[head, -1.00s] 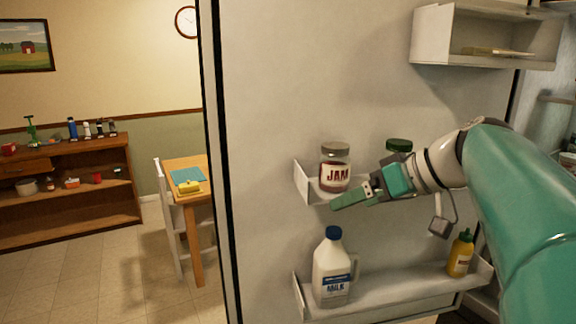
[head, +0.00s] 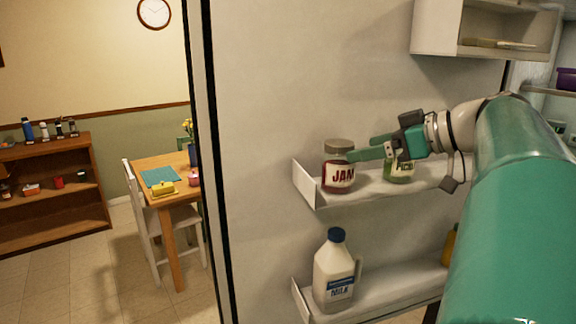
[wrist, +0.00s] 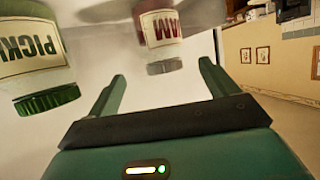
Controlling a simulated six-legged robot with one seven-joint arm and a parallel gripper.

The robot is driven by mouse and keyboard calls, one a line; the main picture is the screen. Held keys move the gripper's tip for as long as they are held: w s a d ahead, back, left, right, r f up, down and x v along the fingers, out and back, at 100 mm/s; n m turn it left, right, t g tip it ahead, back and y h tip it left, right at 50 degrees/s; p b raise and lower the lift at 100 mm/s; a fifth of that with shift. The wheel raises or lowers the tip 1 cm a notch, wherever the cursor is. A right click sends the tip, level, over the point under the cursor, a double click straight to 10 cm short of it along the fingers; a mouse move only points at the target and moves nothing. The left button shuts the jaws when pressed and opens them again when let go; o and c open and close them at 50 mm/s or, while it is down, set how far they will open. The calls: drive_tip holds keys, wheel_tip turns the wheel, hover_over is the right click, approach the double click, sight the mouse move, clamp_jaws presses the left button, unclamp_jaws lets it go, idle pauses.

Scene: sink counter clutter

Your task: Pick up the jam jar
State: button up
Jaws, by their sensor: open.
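The jam jar (head: 338,178) is red with a grey lid and a white label. It stands upright at the left end of the fridge door's middle shelf. In the wrist view the jam jar (wrist: 158,38) appears upside down, beyond the fingers and roughly between them. My gripper (head: 360,149) is open and empty, its green fingers pointing left at the jar's upper right side. In the wrist view my gripper (wrist: 163,88) shows a clear gap between its fingers. Whether a fingertip touches the jar is unclear.
A green pickle jar (head: 398,172) stands just right of the jam jar, partly behind my gripper; it also shows in the wrist view (wrist: 35,60). The shelf's raised left end (head: 304,184) is beside the jam jar. A milk bottle (head: 334,272) stands on the shelf below.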

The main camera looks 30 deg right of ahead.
sight(339, 155)
drive_tip(key=shift+w+a+f, duration=0.15)
drive_tip(key=shift+w+f, duration=0.1)
drive_tip(key=shift+w, duration=0.15)
drive_tip(key=shift+s+a, duration=0.15)
drive_tip(key=shift+a, duration=0.1)
drive_tip(key=shift+d+x, duration=0.25)
drive_tip(key=shift+x, duration=0.95)
drive_tip(key=shift+a+f, duration=0.15)
drive_tip(key=shift+a, duration=0.05)
drive_tip(key=shift+x, duration=2.1)
drive_tip(key=c, duration=0.8)
drive_tip(key=shift+d, duration=0.1)
drive_tip(key=c, duration=0.5)
drive_tip(key=shift+r, duration=0.2)
